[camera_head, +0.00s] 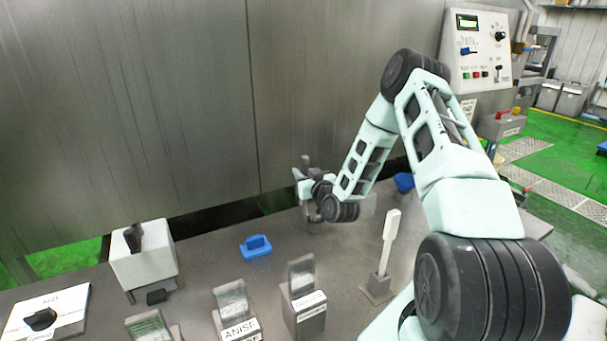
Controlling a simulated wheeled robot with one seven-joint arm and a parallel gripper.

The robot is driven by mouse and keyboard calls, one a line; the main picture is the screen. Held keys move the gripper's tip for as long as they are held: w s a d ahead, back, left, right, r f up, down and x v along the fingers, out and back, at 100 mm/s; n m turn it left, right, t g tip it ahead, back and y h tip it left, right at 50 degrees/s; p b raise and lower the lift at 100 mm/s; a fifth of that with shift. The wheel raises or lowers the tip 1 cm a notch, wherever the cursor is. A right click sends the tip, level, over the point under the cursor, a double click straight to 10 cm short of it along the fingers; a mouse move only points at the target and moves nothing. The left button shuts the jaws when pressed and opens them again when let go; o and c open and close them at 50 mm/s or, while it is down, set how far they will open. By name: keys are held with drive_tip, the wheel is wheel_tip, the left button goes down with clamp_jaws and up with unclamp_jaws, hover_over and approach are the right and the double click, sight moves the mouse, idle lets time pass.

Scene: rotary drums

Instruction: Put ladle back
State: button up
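My gripper (305,188) is at the far side of the table (215,270), close to the steel wall. It is small and partly covered by my own wrist, so I cannot tell whether its fingers are open or hold anything. No ladle shows clearly. A white paddle-like piece (391,240) stands upright in a small grey stand (377,288), right of and nearer than my gripper. A blue handled item (256,247) lies on the table, left of my gripper. Another blue item (404,182) is partly hidden behind my arm.
A white box (143,262) with a dark item on top stands at left. A labelled board (62,312) lies front left. Several grey labelled holders, one marked ANISE (238,328), line the front. A control panel (481,50) is at the back right. Mid-table is clear.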

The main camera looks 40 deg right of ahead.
drive_tip(key=shift+o, duration=1.1)
